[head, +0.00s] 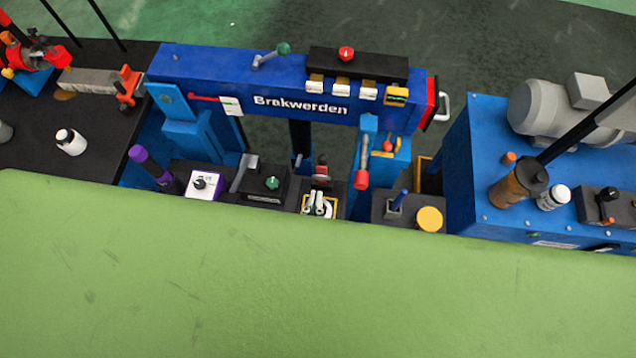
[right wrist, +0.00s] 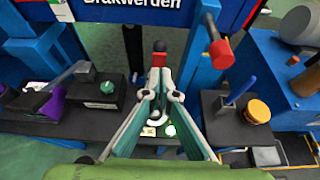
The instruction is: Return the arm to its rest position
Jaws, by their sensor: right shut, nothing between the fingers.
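My right gripper (head: 318,203) shows only in small part in the head view, low in the middle at the front of the blue crane stand marked "Brakwerden" (head: 224,69). In the right wrist view its pale fingers (right wrist: 158,88) come together in the middle, shut and empty. A black lever with a red top (head: 321,170) stands just beyond the fingertips; in the right wrist view its red knob (right wrist: 159,46) appears directly above them. I cannot tell whether they touch. Most of the right arm is hidden. My left gripper is in neither view.
A grey lever with a red knob (head: 361,180) hangs right of the gripper. A black box with a green knob (head: 272,183) and a purple handle (head: 148,166) lie left. A yellow-topped button (head: 430,219) and a blue motor stand (head: 482,150) are right. A black table (head: 100,110) is far left.

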